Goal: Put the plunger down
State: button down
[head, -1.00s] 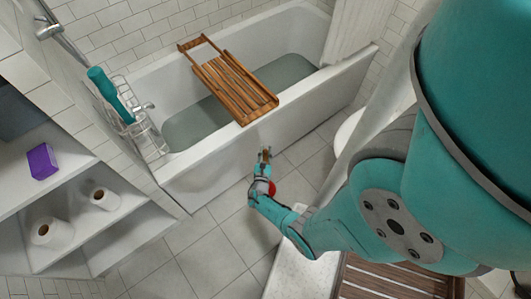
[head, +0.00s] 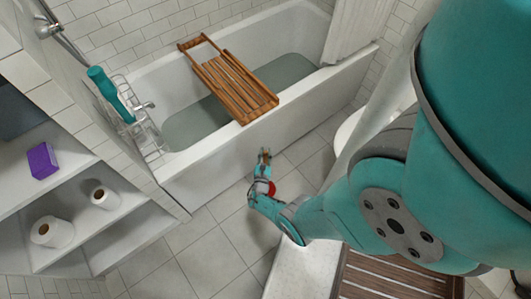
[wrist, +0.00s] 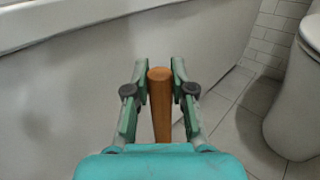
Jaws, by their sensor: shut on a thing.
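The plunger's brown wooden handle (wrist: 160,98) stands between my fingers in the wrist view. My gripper (wrist: 160,75) is shut on this handle near its top end. In the head view my gripper (head: 264,160) is in front of the bathtub's outer side, above the tiled floor. A red part (head: 271,188) shows just below and beside the gripper; it looks like the plunger's cup, partly hidden by my arm. I cannot tell whether the cup touches the floor.
The white bathtub (head: 290,126) with a wooden rack (head: 235,85) lies beyond the gripper. A toilet (wrist: 300,95) stands at the right in the wrist view. A wooden slatted mat (head: 395,280) lies at the bottom. Shelves with paper rolls (head: 52,231) are at left. Floor tiles (head: 215,245) left of the gripper are clear.

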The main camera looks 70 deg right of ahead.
jog(key=c, duration=1)
grip_release()
jog(key=shift+r, duration=0.15)
